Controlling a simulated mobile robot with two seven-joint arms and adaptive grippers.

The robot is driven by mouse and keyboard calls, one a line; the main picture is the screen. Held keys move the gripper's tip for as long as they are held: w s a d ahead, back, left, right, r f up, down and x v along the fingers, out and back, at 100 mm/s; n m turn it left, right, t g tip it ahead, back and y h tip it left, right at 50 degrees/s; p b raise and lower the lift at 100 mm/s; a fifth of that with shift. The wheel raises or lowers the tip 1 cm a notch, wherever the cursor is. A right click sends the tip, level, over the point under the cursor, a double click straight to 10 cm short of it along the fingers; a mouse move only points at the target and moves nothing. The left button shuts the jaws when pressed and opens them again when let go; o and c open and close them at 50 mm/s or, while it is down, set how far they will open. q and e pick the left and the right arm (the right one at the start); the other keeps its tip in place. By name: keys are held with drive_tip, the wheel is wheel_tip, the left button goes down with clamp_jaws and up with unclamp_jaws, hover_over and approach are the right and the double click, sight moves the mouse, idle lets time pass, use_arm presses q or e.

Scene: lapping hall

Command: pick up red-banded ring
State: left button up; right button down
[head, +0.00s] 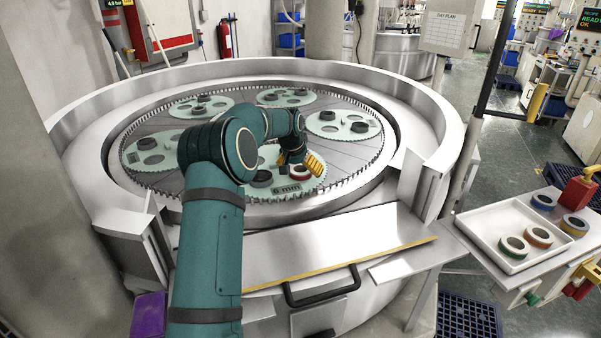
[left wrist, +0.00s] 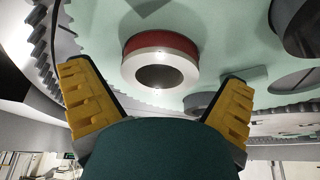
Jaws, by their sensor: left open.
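The red-banded ring (head: 299,174) lies on the pale green toothed carrier (head: 287,157) marked 6 mm, at the near side of the round lapping plate. In the left wrist view the ring (left wrist: 160,42) shows a red band, a pale metal face and a dark bore. My left gripper (head: 302,163) is just above and beside it. Its yellow-padded fingers are wide apart and empty in the left wrist view, with the ring beyond and between them. I cannot tell the exact gap. My right gripper is not in view.
Dark grey rings, one of them (head: 261,178) left of the red-banded ring, sit on the carriers. A toothed rim and raised metal wall surround the plate.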

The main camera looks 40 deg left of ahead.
use_arm(q)
drive_tip(key=shift+w+f, duration=0.1)
drive_tip(key=shift+f, duration=0.2)
drive_tip(key=shift+c, duration=0.3)
drive_tip(key=c, duration=1.2)
